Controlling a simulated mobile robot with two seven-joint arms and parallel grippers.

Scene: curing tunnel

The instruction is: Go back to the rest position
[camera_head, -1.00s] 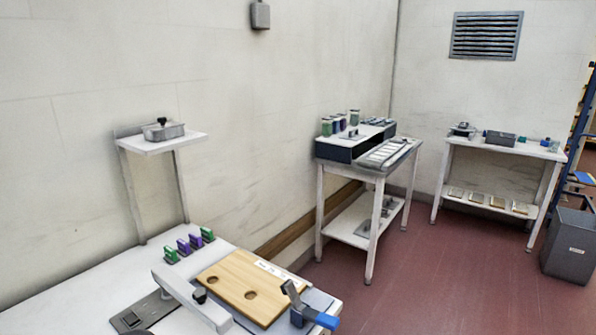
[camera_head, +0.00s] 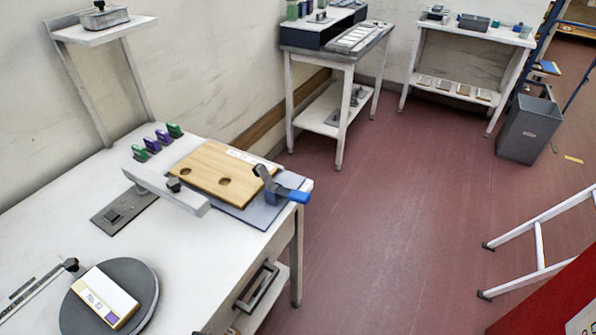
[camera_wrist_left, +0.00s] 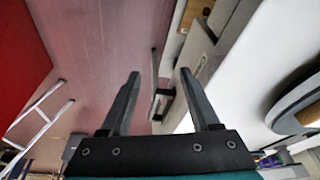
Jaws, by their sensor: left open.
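My left gripper (camera_wrist_left: 158,85) shows in the left wrist view with its two dark fingers spread apart and nothing between them. It hangs over the reddish floor beside the white bench edge, and a drawer-like handle shows beyond the fingertips. Neither of my grippers is in the head view. My right gripper is in neither view.
The white bench (camera_head: 60,225) fills the left, with a wooden board (camera_head: 215,168), a clamp with a blue handle (camera_head: 280,187) and a dark round turntable (camera_head: 142,275) carrying a labelled block (camera_head: 100,298). A white ladder-like frame (camera_head: 540,240) stands right. The floor (camera_head: 400,210) between is clear.

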